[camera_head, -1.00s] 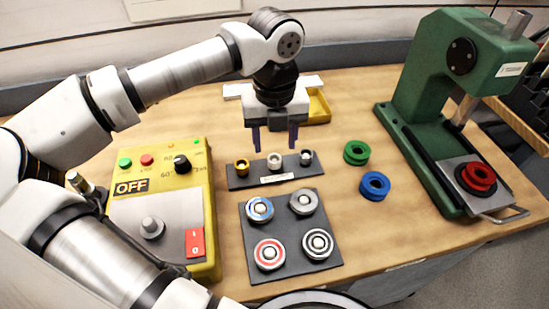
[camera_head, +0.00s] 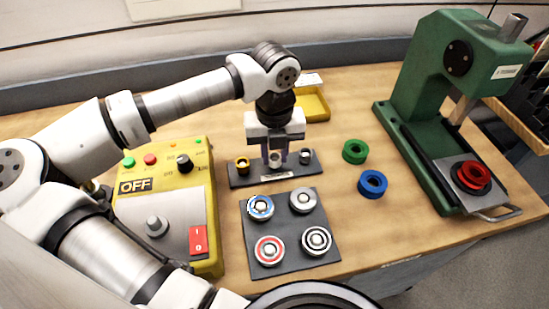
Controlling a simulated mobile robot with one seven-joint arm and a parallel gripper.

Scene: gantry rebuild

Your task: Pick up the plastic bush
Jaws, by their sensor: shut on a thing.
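A dark narrow rack (camera_head: 247,179) with a label on its front holds three bushes in a row. A brass-coloured bush (camera_head: 242,165) stands at the left and a grey metal bush (camera_head: 305,156) at the right. The whitish plastic bush (camera_head: 275,158) stands in the middle. My gripper (camera_head: 275,155) points down over the middle of the rack. Its fingers are shut on the plastic bush, one on either side. The bush still appears to be at rack height; whether its foot touches the rack is hard to tell.
A dark plate (camera_head: 285,228) with several round bearings lies in front of the rack. A yellow control box (camera_head: 135,208) stands left. A green ring (camera_head: 355,151) and a blue ring (camera_head: 372,184) lie right, before a green press (camera_head: 450,70). A yellow tray (camera_head: 318,103) is behind.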

